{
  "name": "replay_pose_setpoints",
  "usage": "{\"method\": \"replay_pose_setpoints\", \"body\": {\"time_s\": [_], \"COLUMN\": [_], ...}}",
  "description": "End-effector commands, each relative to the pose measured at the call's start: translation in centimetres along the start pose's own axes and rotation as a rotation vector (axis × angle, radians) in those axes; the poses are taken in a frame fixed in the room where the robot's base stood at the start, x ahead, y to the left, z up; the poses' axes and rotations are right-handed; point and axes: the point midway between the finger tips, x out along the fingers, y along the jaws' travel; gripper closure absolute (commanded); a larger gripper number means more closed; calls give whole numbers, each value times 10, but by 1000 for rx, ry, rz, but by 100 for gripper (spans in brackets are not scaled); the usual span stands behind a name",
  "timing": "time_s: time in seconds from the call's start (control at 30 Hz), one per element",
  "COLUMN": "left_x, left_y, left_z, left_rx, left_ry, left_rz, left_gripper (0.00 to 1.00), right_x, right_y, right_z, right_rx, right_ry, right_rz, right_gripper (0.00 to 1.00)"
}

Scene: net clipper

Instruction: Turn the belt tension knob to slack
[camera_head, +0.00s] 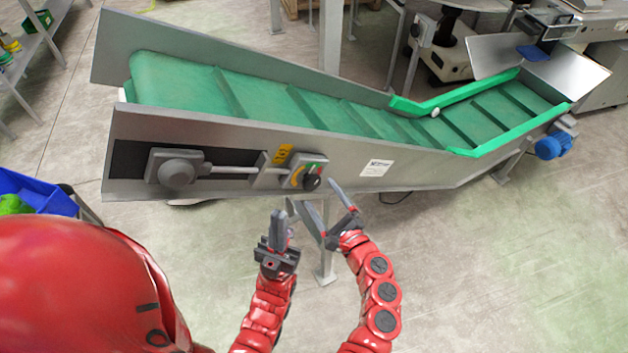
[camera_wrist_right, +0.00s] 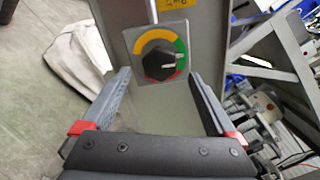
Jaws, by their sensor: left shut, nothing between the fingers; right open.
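The belt tension knob (camera_head: 311,183) is black and round, on the conveyor's near side panel. In the right wrist view the knob (camera_wrist_right: 160,60) sits on a dial plate (camera_wrist_right: 140,41) with yellow, green and red bands. Its white mark points right, towards the lower end of the green band. My right gripper (camera_head: 317,194) is open just in front of the knob. In the wrist view its fingers (camera_wrist_right: 160,74) stand either side of the knob, apparently not touching it. My left gripper (camera_head: 278,222) is shut and empty, below and left of the knob.
The green cleated conveyor belt (camera_head: 260,97) runs in a grey metal frame (camera_head: 230,135). A rod and bearing block (camera_head: 176,170) sit left of the knob. A conveyor leg (camera_head: 324,262) stands below. A blue bin (camera_head: 37,190) is at left. Floor at right is clear.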

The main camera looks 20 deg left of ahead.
Motion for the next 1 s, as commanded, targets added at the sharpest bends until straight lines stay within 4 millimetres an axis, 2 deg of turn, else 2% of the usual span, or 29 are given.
{"method": "replay_pose_setpoints", "body": {"time_s": [0.1, 0.3, 0.73, 0.77, 1.0], "left_x": [6, 8, 9, 9, 9], "left_y": [0, 0, 0, 0, 0], "left_z": [-1, -1, -2, -2, -2], "left_rx": [0, 0, 0, 0, 0], "left_ry": [0, 0, 0, 0, 0], "left_rz": [0, 0, 0, 0, 0], "left_gripper": [100, 100, 100, 100, 100], "right_x": [19, 41, 48, 48, 48], "right_y": [-1, -1, 1, 1, 1], "right_z": [1, 1, 0, 0, 0], "right_rx": [-1, -2, 0, 0, 0], "right_ry": [-1, -1, 1, 1, 1], "right_rz": [3, 1, 2, 2, 2], "right_gripper": [7, 7, 7, 9, 52]}}
